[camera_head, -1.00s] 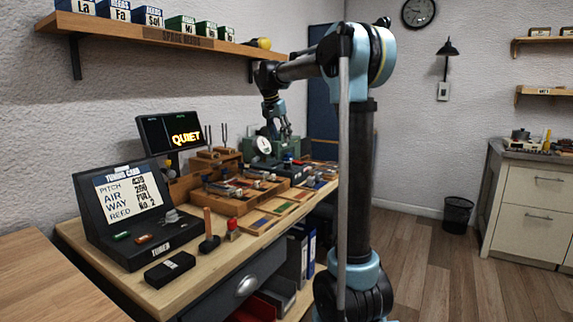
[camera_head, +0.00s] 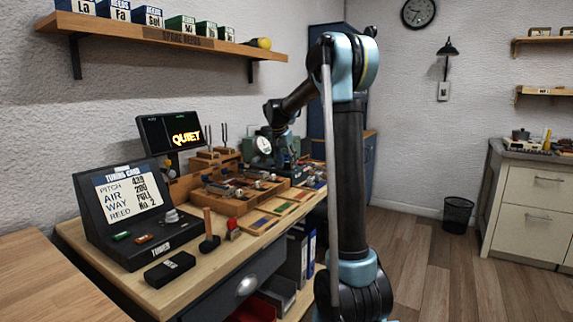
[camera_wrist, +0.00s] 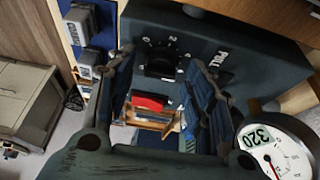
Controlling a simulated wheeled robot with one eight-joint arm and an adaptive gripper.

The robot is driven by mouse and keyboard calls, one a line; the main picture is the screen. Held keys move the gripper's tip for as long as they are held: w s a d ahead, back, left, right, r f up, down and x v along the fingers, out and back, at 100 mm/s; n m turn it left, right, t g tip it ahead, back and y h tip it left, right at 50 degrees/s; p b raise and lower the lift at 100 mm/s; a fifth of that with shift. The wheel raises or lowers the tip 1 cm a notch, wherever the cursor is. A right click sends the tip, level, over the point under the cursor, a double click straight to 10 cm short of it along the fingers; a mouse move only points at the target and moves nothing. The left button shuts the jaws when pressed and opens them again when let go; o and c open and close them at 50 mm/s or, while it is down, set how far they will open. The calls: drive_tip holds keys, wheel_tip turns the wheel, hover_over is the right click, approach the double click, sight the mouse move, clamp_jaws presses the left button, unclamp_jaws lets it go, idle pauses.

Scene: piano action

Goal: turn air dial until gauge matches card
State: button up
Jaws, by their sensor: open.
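The tuning card (camera_head: 128,193) on the dark console reads AIR 200 in the head view. The round white gauge (camera_wrist: 275,150) shows 320 and a red needle at the lower right of the wrist view; it also shows small in the head view (camera_head: 263,145). A dark dial (camera_wrist: 160,66) ringed with white numbers sits on a dark box at the top middle of the wrist view. My gripper (camera_wrist: 163,60) is open, its fingers to the left and right of the dial in that view. I cannot tell whether they touch it.
A black screen (camera_head: 170,132) reads QUIET. Wooden trays (camera_head: 235,192) with parts and a mallet (camera_head: 208,230) lie on the bench. A red block (camera_wrist: 150,102) shows between my fingers, lower down. Grey blocks (camera_wrist: 83,25) stand left of the fingers.

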drive_tip(key=shift+c, duration=0.5)
drive_tip(key=c, duration=1)
drive_tip(key=shift+o, duration=0.2)
drive_tip(key=n, duration=0.2)
drive_tip(key=n+y, duration=0.1)
drive_tip(key=n, duration=0.1)
drive_tip(key=shift+d+n+t+y, duration=0.15)
drive_tip(key=shift+n+t+y, duration=0.15)
drive_tip(key=shift+t, duration=0.1)
drive_tip(key=n+y, duration=0.2)
drive_tip(key=n, duration=0.3)
drive_tip(key=shift+d, duration=0.1)
